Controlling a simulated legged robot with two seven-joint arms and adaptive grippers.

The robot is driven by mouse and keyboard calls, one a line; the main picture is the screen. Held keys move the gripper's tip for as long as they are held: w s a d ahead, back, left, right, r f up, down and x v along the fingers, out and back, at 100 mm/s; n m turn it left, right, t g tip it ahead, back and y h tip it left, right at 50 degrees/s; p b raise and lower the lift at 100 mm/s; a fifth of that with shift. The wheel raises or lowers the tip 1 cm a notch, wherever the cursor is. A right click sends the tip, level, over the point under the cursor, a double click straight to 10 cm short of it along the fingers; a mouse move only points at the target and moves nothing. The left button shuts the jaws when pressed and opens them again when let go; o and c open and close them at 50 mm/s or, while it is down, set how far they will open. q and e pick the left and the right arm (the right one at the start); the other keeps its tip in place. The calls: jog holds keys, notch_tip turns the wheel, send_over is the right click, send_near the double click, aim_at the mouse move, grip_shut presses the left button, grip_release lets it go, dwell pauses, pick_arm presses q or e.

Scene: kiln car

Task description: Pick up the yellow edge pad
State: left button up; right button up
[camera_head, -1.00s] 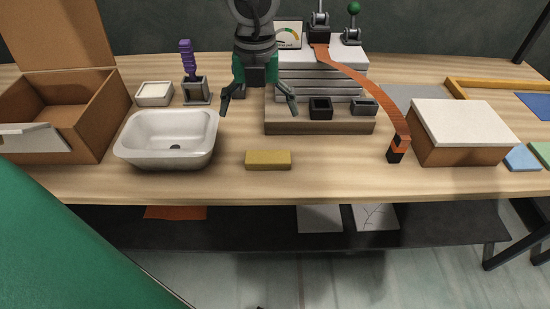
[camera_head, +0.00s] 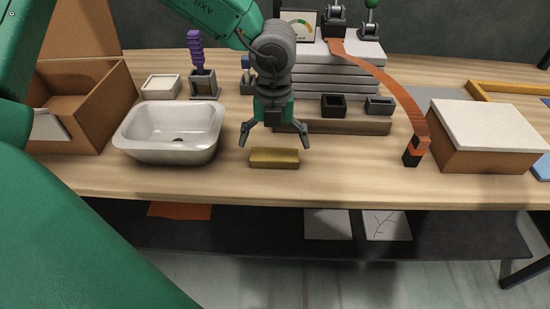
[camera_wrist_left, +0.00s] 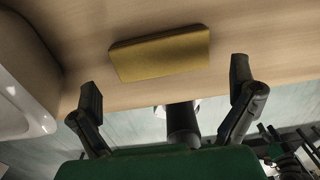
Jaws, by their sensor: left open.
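The yellow edge pad (camera_head: 274,157) lies flat on the wooden table near its front edge. In the left wrist view the pad (camera_wrist_left: 160,53) lies ahead of and between the fingertips, with nothing touching it. My left gripper (camera_head: 274,141) is open and empty, its fingers pointing down just above and behind the pad. It also shows in the left wrist view (camera_wrist_left: 165,90) with its two fingers spread wider than the pad. My right gripper is not in view.
A white basin (camera_head: 171,132) stands left of the pad. Behind the gripper are stacked grey slabs (camera_head: 335,75) with small dark cups (camera_head: 334,106). An orange strap (camera_head: 398,92) hangs down at the right, near a box with a white lid (camera_head: 487,125). The table right of the pad is clear.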

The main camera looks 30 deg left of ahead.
aim_at(274, 154)
pick_arm(q)
jog(key=f, duration=0.2)
jog(key=f+b, duration=0.1)
jog(key=f, duration=0.1)
jog(key=shift+w+f, duration=0.2)
jog(key=shift+f, duration=0.1)
jog(key=shift+a+r, duration=0.1)
jog(key=shift+a, duration=0.05)
jog(key=c, duration=0.6)
